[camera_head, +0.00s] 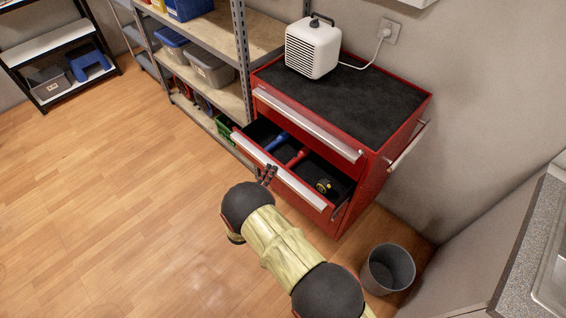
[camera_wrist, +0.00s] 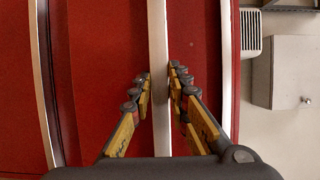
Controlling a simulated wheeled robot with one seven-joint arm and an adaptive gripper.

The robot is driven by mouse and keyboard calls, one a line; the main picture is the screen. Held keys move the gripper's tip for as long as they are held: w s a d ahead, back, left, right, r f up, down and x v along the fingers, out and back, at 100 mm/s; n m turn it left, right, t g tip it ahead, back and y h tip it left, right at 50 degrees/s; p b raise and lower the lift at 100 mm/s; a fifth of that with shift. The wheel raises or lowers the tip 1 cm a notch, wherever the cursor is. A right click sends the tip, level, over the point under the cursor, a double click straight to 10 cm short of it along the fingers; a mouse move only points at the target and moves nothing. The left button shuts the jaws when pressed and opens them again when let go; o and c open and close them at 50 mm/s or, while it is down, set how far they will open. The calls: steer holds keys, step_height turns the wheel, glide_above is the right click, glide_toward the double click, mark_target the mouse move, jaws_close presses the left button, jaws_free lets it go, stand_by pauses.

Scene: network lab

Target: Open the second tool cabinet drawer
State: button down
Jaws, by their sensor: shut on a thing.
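The red tool cabinet (camera_head: 372,170) stands against the wall. Its second drawer from the top is pulled out, and the open inside shows a blue tool, a red tool and a yellow-black round item (camera_head: 323,186). The top drawer (camera_head: 307,126) is shut. My gripper (camera_head: 267,174) is at the silver handle (camera_head: 300,188) of the open drawer. In the wrist view my gripper (camera_wrist: 160,76) has its fingers on both sides of the silver handle bar (camera_wrist: 157,30), shut on it. The fingertip contact is partly hidden.
A white heater (camera_head: 313,47) stands on the cabinet's black top, its cord running to a wall socket. A grey bin (camera_head: 388,268) stands on the floor at the right. Metal shelving (camera_head: 242,60) with boxes stands close left of the cabinet. The wooden floor (camera_head: 120,200) at left is clear.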

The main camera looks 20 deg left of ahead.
steer(key=s+a, duration=0.2)
steer(key=s, duration=0.5)
steer(key=s+a+f, duration=0.1)
steer(key=s+a, duration=0.2)
steer(key=s, duration=0.5)
steer(key=shift+a+b, duration=0.3)
steer(key=shift+b, duration=0.1)
steer(key=c, duration=2)
jaws_free()
steer(key=shift+o, duration=1.2)
steer(key=shift+a+r, duration=0.1)
steer(key=shift+w+a+r, duration=0.1)
steer(key=shift+r, duration=0.1)
